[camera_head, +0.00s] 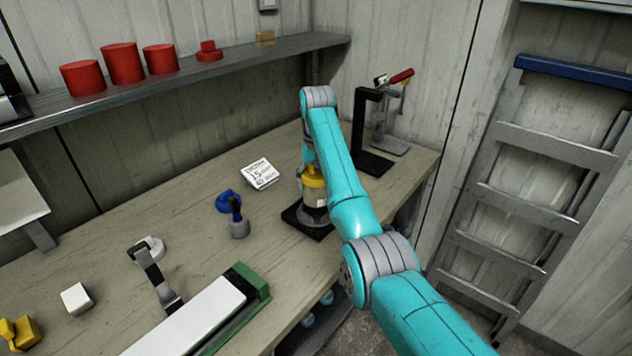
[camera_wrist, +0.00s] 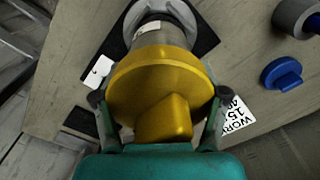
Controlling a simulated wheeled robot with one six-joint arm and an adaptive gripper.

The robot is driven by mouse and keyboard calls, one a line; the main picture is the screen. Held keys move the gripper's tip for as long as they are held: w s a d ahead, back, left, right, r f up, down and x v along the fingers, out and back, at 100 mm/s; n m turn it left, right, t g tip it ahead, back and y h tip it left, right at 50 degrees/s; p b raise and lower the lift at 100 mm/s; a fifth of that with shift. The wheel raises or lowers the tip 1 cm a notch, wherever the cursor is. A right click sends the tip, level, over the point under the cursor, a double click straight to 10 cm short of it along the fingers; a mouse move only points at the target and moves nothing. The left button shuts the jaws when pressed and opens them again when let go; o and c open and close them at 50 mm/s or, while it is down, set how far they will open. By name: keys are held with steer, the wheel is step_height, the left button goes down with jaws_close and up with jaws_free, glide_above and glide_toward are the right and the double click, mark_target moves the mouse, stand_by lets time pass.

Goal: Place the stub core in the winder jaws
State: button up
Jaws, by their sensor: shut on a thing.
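My gripper (camera_wrist: 157,100) is shut on a yellow round piece (camera_wrist: 165,75) with a blocky knob on top, one finger on each side. In the head view the yellow piece (camera_head: 314,181) is partly hidden by my arm. Directly below it is a pale and grey cylindrical body (camera_wrist: 162,35) on a black plate (camera_wrist: 205,40); I cannot tell whether they touch. A short grey cylinder (camera_head: 239,229) with a blue part in it stands to the left. Which of these is the stub core or the winder jaws is not clear.
A blue capped piece (camera_head: 225,201) and a printed card (camera_head: 259,174) lie nearby. A black stand (camera_head: 374,160) and a red-handled clamp (camera_head: 400,77) are behind right. A long white-topped block (camera_head: 198,318) is in front. A shelf (camera_head: 205,76) holds red cylinders (camera_head: 122,63).

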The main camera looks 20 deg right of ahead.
steer(key=shift+f, duration=0.25)
steer(key=shift+f, duration=0.1)
steer(key=o, duration=1.8)
steer(key=shift+f, duration=0.1)
